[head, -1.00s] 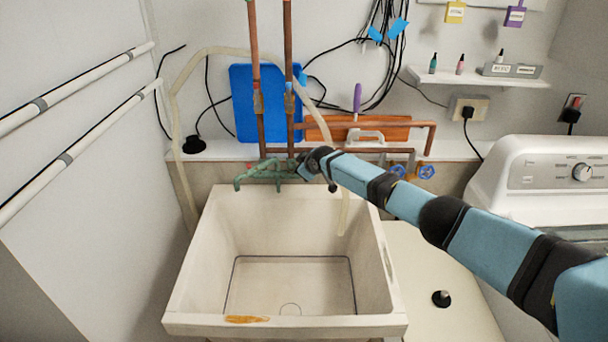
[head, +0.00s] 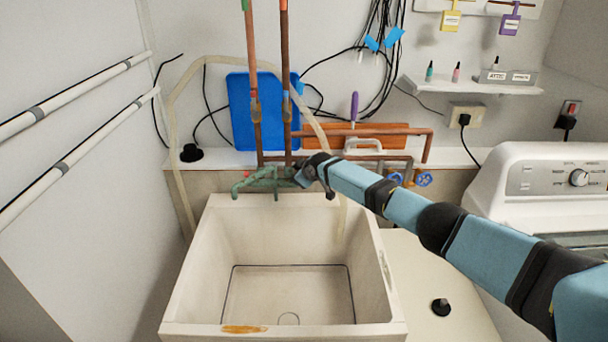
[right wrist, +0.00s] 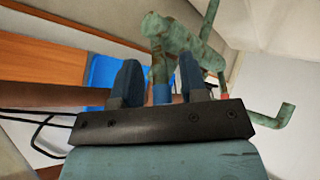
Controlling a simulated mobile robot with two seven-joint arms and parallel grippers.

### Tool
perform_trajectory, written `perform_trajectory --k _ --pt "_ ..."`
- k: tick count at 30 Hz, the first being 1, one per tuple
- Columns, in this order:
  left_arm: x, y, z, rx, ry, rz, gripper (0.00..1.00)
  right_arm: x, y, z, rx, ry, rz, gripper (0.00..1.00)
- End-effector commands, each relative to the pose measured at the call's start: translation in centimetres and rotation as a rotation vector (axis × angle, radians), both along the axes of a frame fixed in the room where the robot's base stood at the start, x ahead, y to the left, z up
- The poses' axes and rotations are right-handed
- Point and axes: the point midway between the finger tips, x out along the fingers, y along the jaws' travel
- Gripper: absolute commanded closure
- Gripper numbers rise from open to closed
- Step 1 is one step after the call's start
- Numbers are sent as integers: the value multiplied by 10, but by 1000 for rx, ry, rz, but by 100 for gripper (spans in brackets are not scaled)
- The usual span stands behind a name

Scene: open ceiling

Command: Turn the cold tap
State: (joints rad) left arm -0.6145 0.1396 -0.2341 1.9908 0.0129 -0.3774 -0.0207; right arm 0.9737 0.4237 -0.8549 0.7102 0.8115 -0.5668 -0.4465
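The green, weathered tap body (head: 262,182) is on the wall above the back rim of the sink (head: 180,290). My right gripper (head: 301,177) is at its right end. In the right wrist view, the tap body (right wrist: 185,38) is close up. A stem with a blue band (right wrist: 162,93), apparently the cold tap's handle, lies between the two fingers of my right gripper (right wrist: 160,82). The fingers are apart, with a gap on each side of the stem. A red-marked part (right wrist: 222,82) shows beyond the right finger. My left gripper is not in view.
Two copper pipes (head: 252,60) run down the wall to the tap. A blue board (head: 238,115) and an orange board (head: 390,131) stand behind. Blue wheel valves (head: 424,180) are right of my gripper. A washing machine (head: 520,175) stands at the right.

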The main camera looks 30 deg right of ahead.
Motion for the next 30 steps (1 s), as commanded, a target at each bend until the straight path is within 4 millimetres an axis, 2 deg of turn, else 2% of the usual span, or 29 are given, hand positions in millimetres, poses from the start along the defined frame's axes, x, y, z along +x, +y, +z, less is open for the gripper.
perform_trajectory --k 5,13,24,30 --pt "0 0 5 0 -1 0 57 -10 -2 9 -1 0 2 60" --pt "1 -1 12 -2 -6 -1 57 -44 -4 38 -2 -2 2 60" --pt "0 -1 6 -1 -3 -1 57 -92 -7 79 -1 -1 0 60" --pt "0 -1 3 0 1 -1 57 -102 -8 89 0 -1 0 60"
